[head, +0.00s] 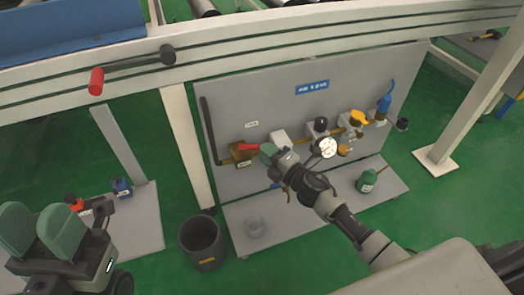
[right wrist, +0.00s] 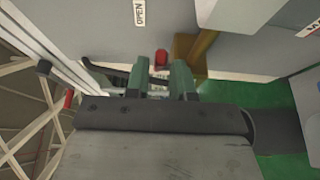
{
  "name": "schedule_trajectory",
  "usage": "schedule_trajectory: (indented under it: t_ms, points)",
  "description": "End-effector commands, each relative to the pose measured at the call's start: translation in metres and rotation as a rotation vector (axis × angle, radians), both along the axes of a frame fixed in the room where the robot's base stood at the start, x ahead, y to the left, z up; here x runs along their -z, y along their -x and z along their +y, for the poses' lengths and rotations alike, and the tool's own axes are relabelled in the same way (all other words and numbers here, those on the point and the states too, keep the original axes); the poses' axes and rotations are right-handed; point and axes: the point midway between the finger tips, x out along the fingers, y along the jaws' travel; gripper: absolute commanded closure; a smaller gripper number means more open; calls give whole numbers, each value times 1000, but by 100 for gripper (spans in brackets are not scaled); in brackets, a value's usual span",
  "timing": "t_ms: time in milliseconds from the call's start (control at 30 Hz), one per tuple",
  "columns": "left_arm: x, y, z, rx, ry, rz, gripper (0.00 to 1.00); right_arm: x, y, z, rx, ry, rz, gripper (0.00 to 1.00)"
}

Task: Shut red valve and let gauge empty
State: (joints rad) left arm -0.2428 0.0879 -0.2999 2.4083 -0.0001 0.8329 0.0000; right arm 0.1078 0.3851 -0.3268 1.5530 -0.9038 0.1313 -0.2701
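The red valve handle (head: 248,146) is at the left end of the pipe on the grey panel, above a brass body (head: 240,156). My right gripper (head: 267,151) is just right of it. In the right wrist view, the handle's red tip (right wrist: 161,57) shows in line with the gap between the two green fingers (right wrist: 158,82), at their far ends. The fingers are apart; I cannot tell whether they touch the handle. The round white gauge (head: 327,147) is right of my gripper; its needle is too small to read. My left gripper (head: 38,231) is at lower left, empty, its green fingers apart.
A yellow valve (head: 357,118) and a blue valve (head: 384,103) are farther right on the panel. A dark bucket (head: 202,243) stands on the floor at left. A conveyor rail (head: 270,38) runs above.

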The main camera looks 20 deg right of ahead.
Motion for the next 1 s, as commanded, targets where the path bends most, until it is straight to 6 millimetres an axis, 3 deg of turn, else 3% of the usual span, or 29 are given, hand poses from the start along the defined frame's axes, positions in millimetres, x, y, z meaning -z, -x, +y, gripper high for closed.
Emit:
schedule_trajectory:
  t_ms: [200, 500, 700, 1000]
  points:
    - [-6, -1, 0, -2, 4, -28, 57, 1, -19, 9, 1, 0, 0, 77]
    - [-7, -1, 0, -2, 4, -33, 57, 0, -22, 10, 1, 0, 1, 77]
    - [-7, -1, 0, -1, 0, -35, 57, 0, -22, 10, 1, 0, 1, 100]
    - [-6, -1, 0, 0, -4, -32, 57, 0, -21, 10, 3, -1, 1, 100]
